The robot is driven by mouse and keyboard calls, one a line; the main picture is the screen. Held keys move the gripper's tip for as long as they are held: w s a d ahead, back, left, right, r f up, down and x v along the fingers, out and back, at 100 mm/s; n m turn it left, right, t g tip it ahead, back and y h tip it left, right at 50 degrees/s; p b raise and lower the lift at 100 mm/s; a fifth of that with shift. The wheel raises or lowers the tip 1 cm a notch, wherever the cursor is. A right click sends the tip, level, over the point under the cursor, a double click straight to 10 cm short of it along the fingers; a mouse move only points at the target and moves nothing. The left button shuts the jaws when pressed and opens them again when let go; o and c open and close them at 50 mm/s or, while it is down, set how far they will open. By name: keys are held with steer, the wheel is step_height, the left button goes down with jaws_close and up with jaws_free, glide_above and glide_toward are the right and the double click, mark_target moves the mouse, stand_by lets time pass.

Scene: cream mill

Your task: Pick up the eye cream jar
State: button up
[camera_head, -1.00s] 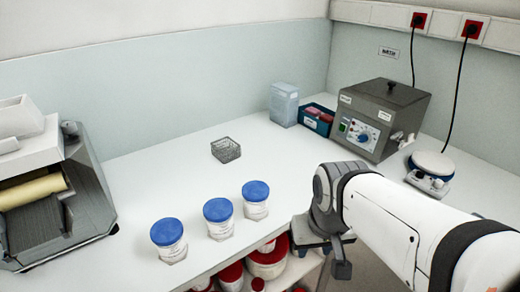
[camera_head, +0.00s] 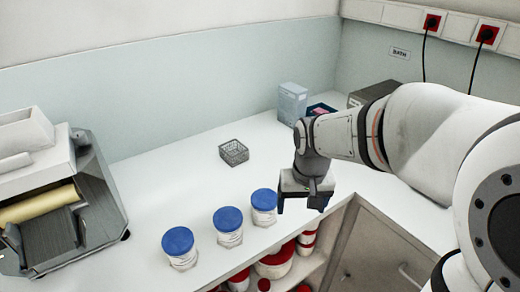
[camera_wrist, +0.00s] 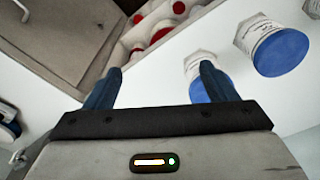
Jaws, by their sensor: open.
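Three white jars with blue lids stand upright in a slanting row near the counter's front edge: a left jar (camera_head: 181,250), a middle jar (camera_head: 228,228) and a right jar (camera_head: 264,208). Their labels are too small to read, so I cannot tell which is the eye cream. My gripper (camera_head: 299,204) is open and empty, pointing down just right of the right jar. In the wrist view, my gripper (camera_wrist: 160,82) has one jar (camera_wrist: 192,68) partly hidden behind its right finger. A second jar (camera_wrist: 274,46) shows farther right, outside the fingers.
A machine with a yellow roller (camera_head: 40,204) is at left. A pale blue box (camera_head: 292,103) stands at the back. Below the counter, a shelf holds red-lidded tubs (camera_head: 274,262). The counter between basket and machine is clear.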

mark_target(264, 200)
steer(key=shift+o, duration=1.3)
steer(key=shift+g, duration=0.6)
steer(key=w+a+p, duration=0.1)
steer(key=w+a, duration=0.1)
steer(key=w+a+f+p, duration=0.1)
steer(key=w+a, duration=0.1)
steer(key=a, duration=0.1)
steer(key=w+a+f+p, duration=0.1)
steer(key=w+a, duration=0.2)
steer(key=shift+w+a+f, duration=0.2)
steer(key=shift+a+f, duration=0.05)
steer(key=shift+f, duration=0.15)
steer(key=f, duration=0.2)
steer(key=f+p, duration=0.1)
steer(key=f, duration=0.2)
steer(key=w+f+p, duration=0.1)
steer(key=f, duration=0.1)
steer(key=shift+f, duration=0.2)
steer(key=c, duration=1.2)
steer(key=shift+c, duration=0.2)
